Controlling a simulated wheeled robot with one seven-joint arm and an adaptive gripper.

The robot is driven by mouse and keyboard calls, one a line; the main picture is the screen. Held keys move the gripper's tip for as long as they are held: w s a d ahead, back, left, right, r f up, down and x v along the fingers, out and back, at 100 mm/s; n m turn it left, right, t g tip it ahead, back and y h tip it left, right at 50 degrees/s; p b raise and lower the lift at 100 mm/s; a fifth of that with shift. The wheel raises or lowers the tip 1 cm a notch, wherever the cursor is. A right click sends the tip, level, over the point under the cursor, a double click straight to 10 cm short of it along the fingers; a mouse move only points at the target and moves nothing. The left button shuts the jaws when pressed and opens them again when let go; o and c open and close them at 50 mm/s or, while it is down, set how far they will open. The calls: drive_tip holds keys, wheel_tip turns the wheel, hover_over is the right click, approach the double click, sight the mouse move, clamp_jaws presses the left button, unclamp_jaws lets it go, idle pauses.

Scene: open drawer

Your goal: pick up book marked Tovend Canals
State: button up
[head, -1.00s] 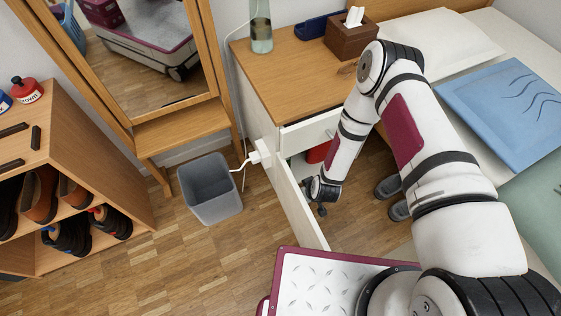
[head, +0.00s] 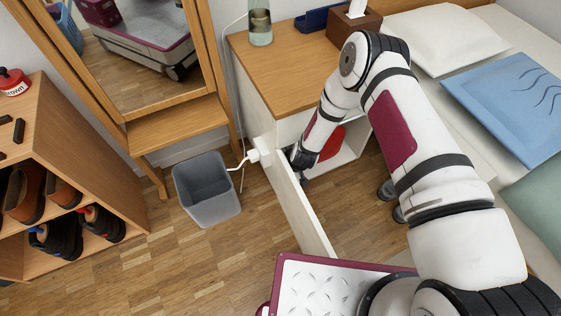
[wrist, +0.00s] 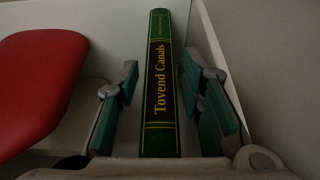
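The book marked Tovend Canals (wrist: 158,90) stands in the wrist view with its dark green and black spine towards the camera and yellow lettering. It is beside a white wall of the open drawer (head: 306,217). My gripper (wrist: 160,68) is open, with one teal-padded finger on each side of the spine. Gaps show between the pads and the book, so it is not held. In the head view my gripper (head: 301,170) is low inside the drawer, partly hidden by its white side. I cannot make out the book there.
A red rounded object (wrist: 40,85) is left of the book, close to the left finger; it also shows in the head view (head: 333,143). A grey bin (head: 206,190) stands left of the drawer. A tissue box (head: 355,25) and a bottle (head: 260,22) stand on the wooden top.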

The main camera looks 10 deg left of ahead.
drive_tip(key=shift+b+x, duration=0.35)
drive_tip(key=shift+x, duration=0.85)
clamp_jaws()
drive_tip(key=shift+w, duration=0.1)
drive_tip(key=shift+r, duration=0.25)
